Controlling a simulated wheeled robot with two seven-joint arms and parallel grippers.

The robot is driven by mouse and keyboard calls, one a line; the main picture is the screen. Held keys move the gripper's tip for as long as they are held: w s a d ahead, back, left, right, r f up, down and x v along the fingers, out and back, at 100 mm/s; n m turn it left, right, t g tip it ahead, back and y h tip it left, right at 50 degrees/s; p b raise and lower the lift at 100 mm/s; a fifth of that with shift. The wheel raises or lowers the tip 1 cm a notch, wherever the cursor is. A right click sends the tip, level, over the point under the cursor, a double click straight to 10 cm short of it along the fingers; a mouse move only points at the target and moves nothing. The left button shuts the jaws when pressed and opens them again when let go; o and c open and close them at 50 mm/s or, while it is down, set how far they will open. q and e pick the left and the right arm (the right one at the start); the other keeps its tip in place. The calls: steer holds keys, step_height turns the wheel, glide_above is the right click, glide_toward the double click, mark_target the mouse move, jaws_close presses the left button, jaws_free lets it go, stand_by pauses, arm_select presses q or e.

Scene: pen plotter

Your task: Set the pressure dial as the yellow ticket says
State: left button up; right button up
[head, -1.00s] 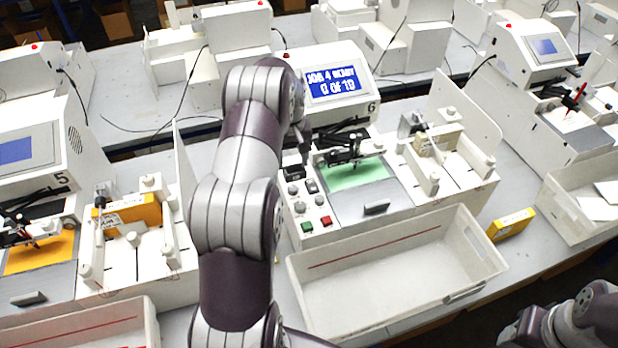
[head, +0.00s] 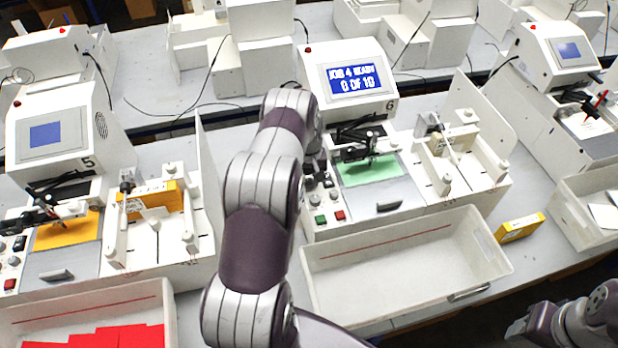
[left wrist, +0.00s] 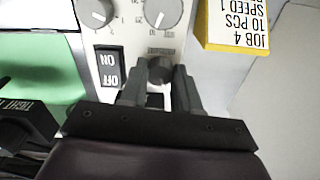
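The plotter at station 6 has a blue screen (head: 357,86) that reads "JOB 4 READY" and seems to read "0 OF 10". In the left wrist view, two grey dials with pointer lines, a left one (left wrist: 97,10) and a right one (left wrist: 163,11), lie at the top edge, partly cut off. I cannot read which is the pressure dial. My left gripper (left wrist: 160,80) has its fingers on both sides of a small dark knob (left wrist: 160,68), with no clear gap. The yellow ticket (left wrist: 238,28) shows "JOB 4", "10 PCS", "SPEED 1"; any further lines are out of view.
A black ON/OFF switch (left wrist: 109,68) sits close to my left fingers. Green (head: 320,219) and red (head: 340,215) buttons are on the panel's front. An empty white bin (head: 405,290) stands in front. Part of my right arm shows at the lower right.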

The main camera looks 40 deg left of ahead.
arm_select(q)
steer(key=shift+c, duration=0.4)
steer(key=shift+f+m+b, duration=0.15)
steer(key=shift+m+b, duration=0.55)
steer(key=shift+b, duration=0.2)
steer(key=shift+m+b, duration=1.1)
steer(key=shift+b, duration=0.05)
steer(key=shift+m+b, duration=0.9)
steer(key=shift+m, duration=0.3)
steer(key=shift+r+m+b, duration=0.2)
steer(key=shift+m+b, duration=0.5)
steer(key=shift+m, duration=0.8)
steer(key=o, duration=0.8)
steer(key=shift+o, duration=1.3)
steer(key=shift+s+r, duration=0.1)
